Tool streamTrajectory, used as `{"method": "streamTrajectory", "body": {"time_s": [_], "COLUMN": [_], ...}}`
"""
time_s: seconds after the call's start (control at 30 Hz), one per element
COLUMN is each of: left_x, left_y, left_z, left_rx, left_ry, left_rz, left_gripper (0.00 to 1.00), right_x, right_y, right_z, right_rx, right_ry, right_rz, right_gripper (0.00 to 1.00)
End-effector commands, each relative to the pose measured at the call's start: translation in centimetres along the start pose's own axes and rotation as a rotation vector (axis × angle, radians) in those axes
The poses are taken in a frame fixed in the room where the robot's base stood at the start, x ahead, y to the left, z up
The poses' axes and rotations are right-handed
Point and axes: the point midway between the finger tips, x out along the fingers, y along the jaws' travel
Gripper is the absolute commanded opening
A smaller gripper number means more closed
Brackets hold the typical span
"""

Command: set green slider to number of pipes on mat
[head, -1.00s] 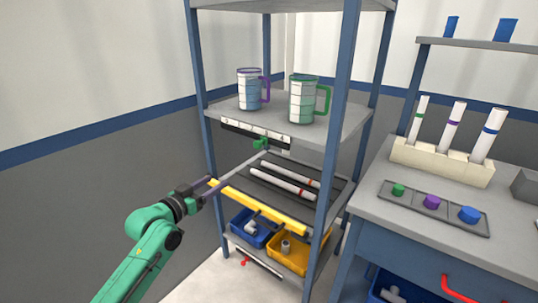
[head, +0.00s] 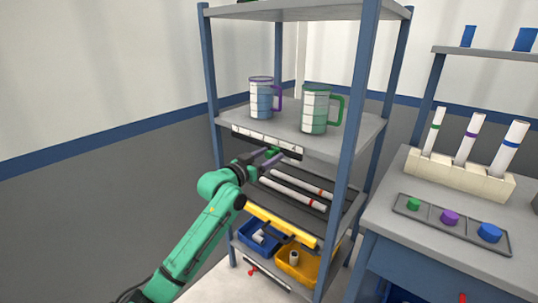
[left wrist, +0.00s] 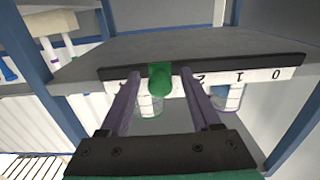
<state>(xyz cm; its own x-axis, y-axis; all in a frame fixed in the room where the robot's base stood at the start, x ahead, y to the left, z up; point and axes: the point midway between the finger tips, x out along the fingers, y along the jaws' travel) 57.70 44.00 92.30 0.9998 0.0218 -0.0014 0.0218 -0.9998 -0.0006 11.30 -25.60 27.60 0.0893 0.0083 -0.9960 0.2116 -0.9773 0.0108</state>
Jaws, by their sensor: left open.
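The green slider (head: 271,152) sits on the numbered scale strip (head: 247,136) along the shelf's front edge. In the left wrist view, which looks upside down, the slider (left wrist: 160,79) covers the mark left of the 2, while 2, 1 and 0 show to its right. My left gripper (head: 270,157) is open at the slider. In the wrist view its fingers lie either side of the slider, the left finger nearer; contact is unclear. My right gripper is out of view.
Mugs with a purple handle (head: 261,98) and a green handle (head: 315,108) stand above the scale. A yellow bar (head: 282,226) fronts the mat shelf. Blue (head: 245,236) and yellow (head: 290,270) bins sit lower. A blue post (head: 353,135) stands right.

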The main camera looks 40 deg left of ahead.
Motion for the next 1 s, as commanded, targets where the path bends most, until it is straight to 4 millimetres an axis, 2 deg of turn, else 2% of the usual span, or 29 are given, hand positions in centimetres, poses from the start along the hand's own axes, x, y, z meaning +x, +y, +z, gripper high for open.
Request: {"method": "streamTrajectory", "body": {"time_s": [0.2,0.23,0.3,0.4,1.0], "left_x": [0.12,0.11,0.10,0.09,0.08], "left_y": [-0.01,-0.01,-0.01,-0.01,-0.01], "left_z": [0.05,0.05,0.05,0.05,0.06], "left_rx": [0.000,0.000,-0.001,-0.001,-0.002], "left_ry": [0.000,0.000,0.000,0.000,0.000], "left_rz": [0.000,0.000,0.000,0.000,0.000], "left_gripper": [0.64,0.60,0.33,0.00,0.00], "right_x": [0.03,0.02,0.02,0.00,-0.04], "right_y": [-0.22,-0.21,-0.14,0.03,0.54], "right_z": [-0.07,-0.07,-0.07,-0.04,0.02], "right_rx": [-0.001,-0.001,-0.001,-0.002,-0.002], "right_ry": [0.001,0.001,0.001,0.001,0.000], "right_rz": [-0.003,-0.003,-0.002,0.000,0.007], "right_gripper": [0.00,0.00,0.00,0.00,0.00]}}
